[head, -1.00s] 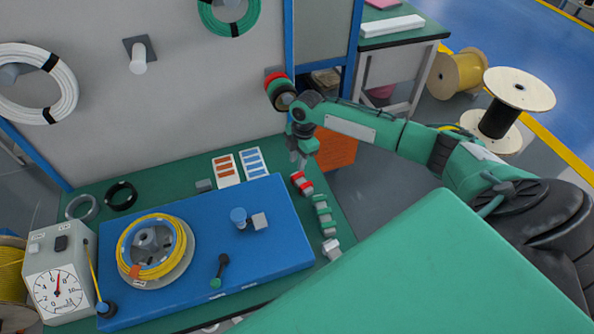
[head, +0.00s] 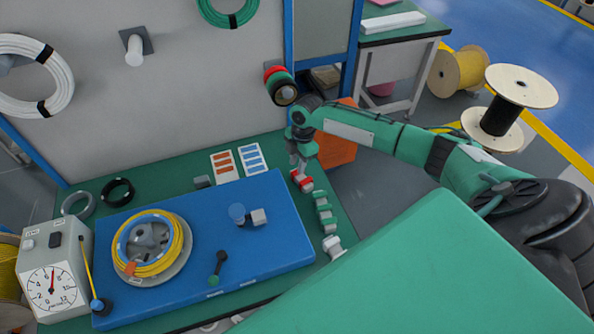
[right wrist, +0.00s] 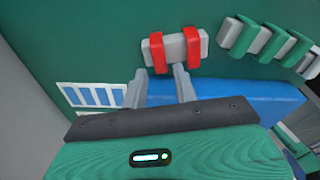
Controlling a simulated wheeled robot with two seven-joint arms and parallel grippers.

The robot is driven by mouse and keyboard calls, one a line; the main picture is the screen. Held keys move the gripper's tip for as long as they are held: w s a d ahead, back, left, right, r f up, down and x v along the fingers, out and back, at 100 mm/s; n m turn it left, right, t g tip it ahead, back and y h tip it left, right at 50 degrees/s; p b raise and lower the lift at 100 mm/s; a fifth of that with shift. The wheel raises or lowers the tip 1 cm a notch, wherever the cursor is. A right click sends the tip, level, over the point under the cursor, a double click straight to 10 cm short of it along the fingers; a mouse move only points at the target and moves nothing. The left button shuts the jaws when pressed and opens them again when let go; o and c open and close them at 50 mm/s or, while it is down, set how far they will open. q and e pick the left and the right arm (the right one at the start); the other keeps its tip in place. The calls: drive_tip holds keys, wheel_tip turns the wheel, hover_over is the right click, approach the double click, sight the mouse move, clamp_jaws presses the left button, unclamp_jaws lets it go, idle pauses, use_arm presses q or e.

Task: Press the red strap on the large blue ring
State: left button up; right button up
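Two red straps (right wrist: 159,52) sit around a small light-grey block on the green bench top in the right wrist view. They also show in the head view (head: 301,181), at the right side of the bench. My right gripper (right wrist: 160,75) is open, with its two grey fingers apart just short of the block. Nothing shows between the fingers. In the head view it points down right above the straps (head: 297,166). My left gripper is not in view.
Green straps on a grey block (head: 323,213) lie close beside the red ones. A blue plate (head: 270,205) carries a reel with a yellow coil (head: 118,245). A dial box (head: 55,285) stands at left. White (head: 30,105) and green (head: 232,22) coils hang on the wall.

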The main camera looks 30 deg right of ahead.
drive_tip(key=shift+f+b, duration=0.6)
drive_tip(key=shift+f, duration=0.7)
drive_tip(key=shift+r+p, duration=0.2)
drive_tip(key=shift+p, duration=0.2)
drive_tip(key=c, duration=0.6)
wheel_tip(320, 180, up, 8)
drive_tip(key=p, duration=0.7)
